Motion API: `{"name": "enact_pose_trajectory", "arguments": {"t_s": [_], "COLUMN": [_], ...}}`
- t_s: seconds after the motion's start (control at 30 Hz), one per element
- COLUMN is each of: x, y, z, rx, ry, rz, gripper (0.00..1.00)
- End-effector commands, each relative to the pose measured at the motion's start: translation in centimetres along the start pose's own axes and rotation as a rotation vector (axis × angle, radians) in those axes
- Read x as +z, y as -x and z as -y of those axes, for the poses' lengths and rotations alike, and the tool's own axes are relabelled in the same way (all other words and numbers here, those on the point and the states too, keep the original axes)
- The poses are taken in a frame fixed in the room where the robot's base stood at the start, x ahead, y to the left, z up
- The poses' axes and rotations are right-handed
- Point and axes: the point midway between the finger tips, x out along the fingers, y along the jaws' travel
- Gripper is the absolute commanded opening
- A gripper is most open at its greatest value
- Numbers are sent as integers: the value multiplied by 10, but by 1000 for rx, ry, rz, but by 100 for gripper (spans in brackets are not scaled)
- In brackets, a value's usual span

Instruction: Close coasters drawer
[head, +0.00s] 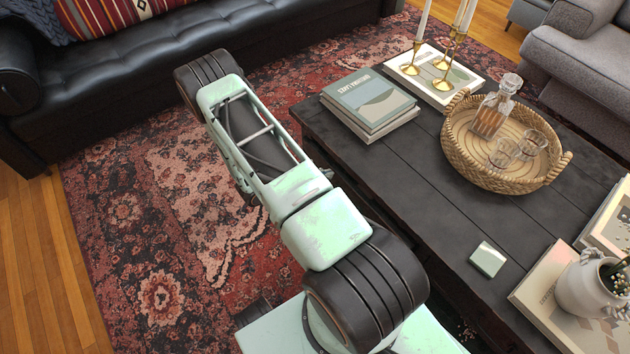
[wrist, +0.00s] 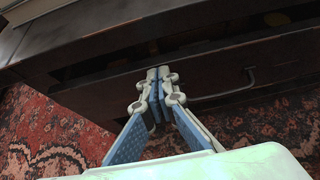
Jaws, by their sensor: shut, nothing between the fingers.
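The dark wooden coffee table (head: 440,205) fills the right of the head view. In the wrist view a dark drawer front (wrist: 290,70) runs across the picture, with a thin metal bar handle (wrist: 225,92) on it. A dark gap shows above the front, so the drawer appears partly open; how far I cannot tell. My gripper (wrist: 158,75) is shut and empty, its fingertips at the drawer front, left of the handle. I cannot tell whether they touch it.
On the tabletop are stacked books (head: 370,105), a woven tray (head: 490,175) with a decanter and glasses, candlesticks (head: 443,80), a small pale green square (head: 487,260) and a white vase (head: 590,285). A black sofa (head: 180,60) stands behind; patterned rug (head: 130,230) lies between.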

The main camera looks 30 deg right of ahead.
Motion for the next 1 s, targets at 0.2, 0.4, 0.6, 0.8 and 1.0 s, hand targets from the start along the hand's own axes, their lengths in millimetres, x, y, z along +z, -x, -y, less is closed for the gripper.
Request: {"name": "enact_pose_trajectory", "arguments": {"t_s": [0.2,0.4,0.6,0.8,1.0], "x": [3,3,10,18,17], "y": [-5,-5,-19,-30,-30], "z": [0,0,0,0,0], "rx": [0,0,0,1,1], "ry": [0,0,-1,0,0], "rz": [-1,0,2,0,0], "gripper": [0,0,0,0,0]}}
